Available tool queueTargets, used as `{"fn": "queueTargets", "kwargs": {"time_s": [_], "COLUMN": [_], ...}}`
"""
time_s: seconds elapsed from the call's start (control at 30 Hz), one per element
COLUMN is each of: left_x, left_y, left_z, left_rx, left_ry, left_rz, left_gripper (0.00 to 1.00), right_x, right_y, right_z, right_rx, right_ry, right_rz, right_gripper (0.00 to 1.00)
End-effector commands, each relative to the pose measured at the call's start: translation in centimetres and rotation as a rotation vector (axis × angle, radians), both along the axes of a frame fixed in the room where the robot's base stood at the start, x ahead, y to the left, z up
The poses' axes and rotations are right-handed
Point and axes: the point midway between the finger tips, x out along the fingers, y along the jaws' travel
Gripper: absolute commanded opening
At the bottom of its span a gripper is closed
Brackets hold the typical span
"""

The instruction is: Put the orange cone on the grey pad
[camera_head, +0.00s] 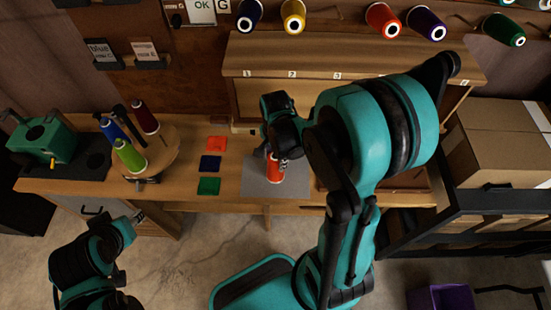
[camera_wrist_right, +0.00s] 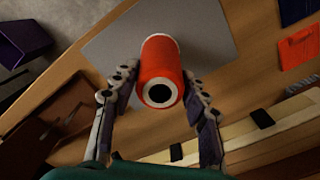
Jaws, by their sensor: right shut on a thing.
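The orange cone (camera_head: 273,172) is upright over the grey pad (camera_head: 252,187) in the head view, and its white-ringed end faces the camera in the right wrist view (camera_wrist_right: 160,70). My right gripper (camera_wrist_right: 160,78) is shut on the cone, with one finger on each side. The grey pad also shows behind the cone in the wrist view (camera_wrist_right: 215,35). I cannot tell whether the cone's base touches the pad. My left gripper (camera_head: 140,217) is at the lower left in the head view, away from the cone; its finger opening is unclear.
Red (camera_head: 216,144), blue (camera_head: 210,162) and green (camera_head: 208,186) squares lie left of the pad. A round stand (camera_head: 165,160) with blue, green and dark red cones is further left, beside a teal machine (camera_head: 45,140). A wooden shelf (camera_head: 300,50) backs the bench; cardboard boxes (camera_head: 495,145) stand right.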

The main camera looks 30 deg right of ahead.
Motion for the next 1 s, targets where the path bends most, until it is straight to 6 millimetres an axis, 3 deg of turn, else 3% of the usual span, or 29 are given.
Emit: {"fn": "queueTargets", "kwargs": {"time_s": [0.03,0.07,0.1,0.13,0.53,1.0], "left_x": [0.0,0.0,0.0,0.0,0.0,0.0], "left_y": [0.0,0.0,0.0,0.0,0.0,0.0], "left_z": [-0.1,-0.1,0.0,0.0,0.5,4.0], "left_rx": [0.0,0.0,0.0,0.0,0.0,0.0], "left_ry": [0.0,0.0,0.0,0.0,0.0,0.0], "left_rz": [0.0,0.0,0.0,0.0,0.0,0.0], "left_gripper": [0.4,0.4,0.4,0.4,0.4,0.4], "right_x": [0.0,0.0,0.0,0.0,0.0,0.0], "right_y": [0.0,0.0,0.0,0.0,0.0,0.0], "right_z": [-0.1,-0.1,0.0,0.0,0.9,10.3], "right_rx": [0.0,0.0,0.0,0.0,0.0,0.0], "right_ry": [0.0,0.0,0.0,0.0,0.0,0.0], "right_rz": [0.0,0.0,0.0,0.0,0.0,0.0], "right_gripper": [0.15,0.53,0.63,0.66,0.66,0.66]}}
